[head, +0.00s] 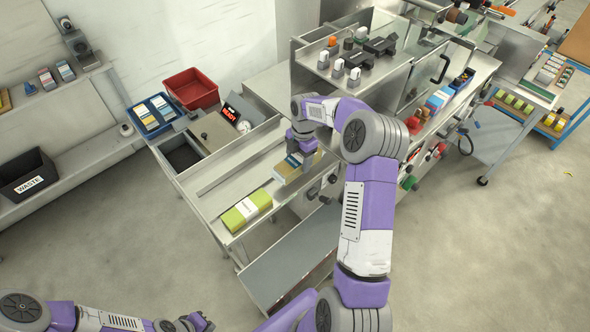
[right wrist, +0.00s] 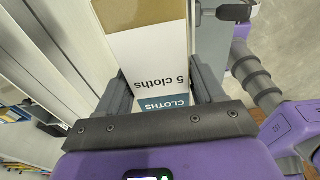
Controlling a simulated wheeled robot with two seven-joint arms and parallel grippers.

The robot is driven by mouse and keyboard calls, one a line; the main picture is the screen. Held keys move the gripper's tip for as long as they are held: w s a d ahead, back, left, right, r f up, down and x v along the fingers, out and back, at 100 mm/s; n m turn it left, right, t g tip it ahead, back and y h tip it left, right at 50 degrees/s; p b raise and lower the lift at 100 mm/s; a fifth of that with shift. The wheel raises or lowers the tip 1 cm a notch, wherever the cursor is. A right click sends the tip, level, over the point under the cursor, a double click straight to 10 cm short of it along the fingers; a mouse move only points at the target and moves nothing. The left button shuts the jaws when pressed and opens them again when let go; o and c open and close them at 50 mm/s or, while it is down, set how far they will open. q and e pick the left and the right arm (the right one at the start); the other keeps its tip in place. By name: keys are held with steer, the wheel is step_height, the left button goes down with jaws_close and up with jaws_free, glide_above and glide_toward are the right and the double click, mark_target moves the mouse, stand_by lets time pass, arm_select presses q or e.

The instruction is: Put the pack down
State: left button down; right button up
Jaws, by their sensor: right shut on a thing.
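The pack (right wrist: 152,50), white with a tan end, a teal band and the words "5 cloths", is between the fingers of my right gripper (right wrist: 160,88). I cannot tell whether the pack touches the surface. My left gripper (head: 200,322) is at the bottom edge, far from the bench, and its fingers are too small to read.
A yellow-green pack (head: 246,210) lies on the bench's front left. A red bin (head: 192,88), a blue tray (head: 154,114) and a black waste bin (head: 30,178) stand to the left.

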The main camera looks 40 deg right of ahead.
step_height(320, 180, down, 4)
steer(key=shift+r, duration=0.15)
steer(key=shift+f, duration=0.3)
steer(key=shift+f, duration=0.15)
steer(key=o, duration=1)
steer(key=shift+w, duration=0.1)
